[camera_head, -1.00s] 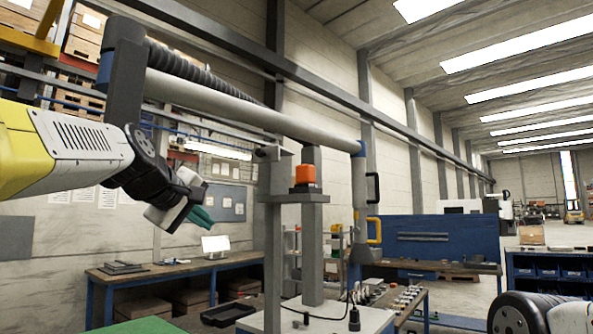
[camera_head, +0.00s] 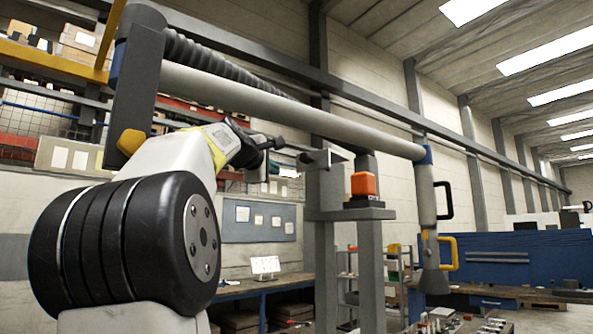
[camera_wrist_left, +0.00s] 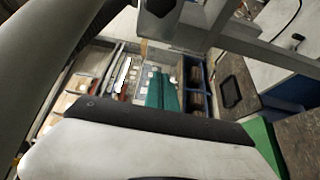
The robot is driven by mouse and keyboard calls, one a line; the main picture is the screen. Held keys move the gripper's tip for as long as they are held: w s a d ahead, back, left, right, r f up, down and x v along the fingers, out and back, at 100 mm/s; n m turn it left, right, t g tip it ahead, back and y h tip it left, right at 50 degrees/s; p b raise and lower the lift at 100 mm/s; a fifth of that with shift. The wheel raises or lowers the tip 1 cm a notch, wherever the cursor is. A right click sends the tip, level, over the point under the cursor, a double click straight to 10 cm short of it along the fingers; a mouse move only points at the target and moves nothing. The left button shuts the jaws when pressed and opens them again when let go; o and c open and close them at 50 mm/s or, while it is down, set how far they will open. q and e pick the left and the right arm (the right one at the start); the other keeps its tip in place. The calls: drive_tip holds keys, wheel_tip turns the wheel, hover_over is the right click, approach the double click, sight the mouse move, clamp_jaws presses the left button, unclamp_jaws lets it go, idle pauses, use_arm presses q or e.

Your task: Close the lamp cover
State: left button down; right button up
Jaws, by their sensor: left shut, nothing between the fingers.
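The long grey arm (camera_head: 290,112) crosses the head view from upper left to right. Its hanging tube (camera_head: 426,195) has a black handle (camera_head: 444,200) and a yellow handle (camera_head: 449,252), and ends in a flared grey hood (camera_head: 432,276). I cannot tell which part is the lamp cover. My left arm rises below the long arm, and its dark wrist end (camera_head: 262,145) is left of the post. My right gripper does not show.
A grey post bears an orange block (camera_head: 363,185), between my left wrist and the hanging tube. A bench with a monitor (camera_head: 265,265) stands behind. A blue panel (camera_head: 515,255) is at the right. A black tray (camera_wrist_left: 231,91) shows in the left wrist view.

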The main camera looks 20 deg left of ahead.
use_arm(q)
drive_tip(key=w+d, duration=0.2)
drive_tip(key=d, duration=0.1)
drive_tip(key=shift+w+d, duration=0.25)
drive_tip(key=shift+w, duration=0.15)
idle(0.4)
